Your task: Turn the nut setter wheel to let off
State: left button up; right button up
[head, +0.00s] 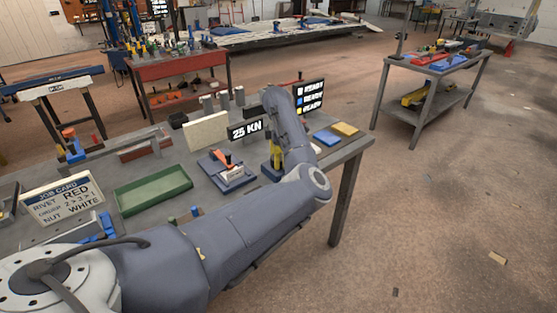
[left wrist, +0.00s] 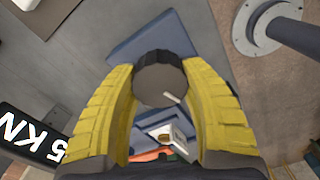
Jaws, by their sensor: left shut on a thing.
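The wheel (left wrist: 158,80) is a dark round knob with a short pale mark at its rim in the left wrist view. It sits above a blue base (left wrist: 152,36). The two yellow fingers of my left gripper (head: 275,160) close around it from both sides, with the knob between their tips. In the head view my own arm hides the wheel, and only part of the yellow fingers shows. My right gripper is in neither view.
A device with an orange handle on a blue base (head: 231,176) stands just left of my gripper. A "25 KN" sign (head: 245,130) and a READY display (head: 311,96) stand behind. Blue and yellow pads (head: 327,137) lie right, near the bench edge. A green tray (head: 153,190) lies left.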

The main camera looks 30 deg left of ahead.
pick_arm(q)
jog(key=shift+c, duration=0.7)
